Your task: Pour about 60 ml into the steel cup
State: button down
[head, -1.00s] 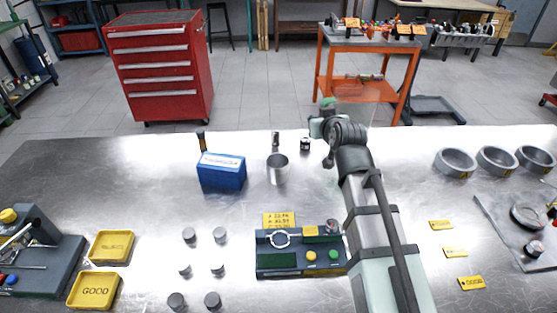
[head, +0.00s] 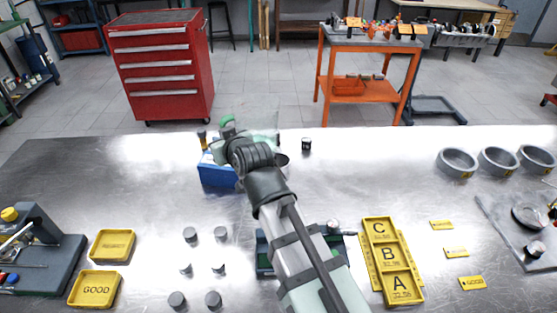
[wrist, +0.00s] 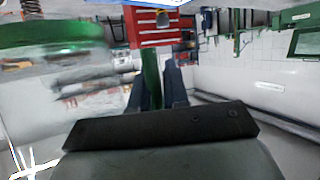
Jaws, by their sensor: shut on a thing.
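The steel cup (head: 284,160) stands on the bench. My arm hides most of it in the head view, and only a bit of its rim shows at the right of my wrist. My gripper (wrist: 153,85) is shut on the green handle (wrist: 151,72) of a clear jug. The jug (wrist: 50,85) fills the left of the wrist view, blurred, with a green band. In the head view the see-through jug (head: 259,113) is held above the bench, near the blue box and cup. Its liquid level and exact tilt cannot be told.
A blue box (head: 215,176) stands left of the cup, partly hidden by my arm. A small dark jar (head: 306,144) is to the right. A yellow A-B-C tray (head: 364,222), yellow bins (head: 111,260) and grey cylinders (head: 190,234) lie nearer.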

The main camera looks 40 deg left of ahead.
jog(key=s+d, duration=0.1)
jog(key=s, duration=1.1)
jog(key=shift+s+f, duration=0.4)
jog(key=shift+f, duration=0.05)
jog(key=shift+d, duration=0.1)
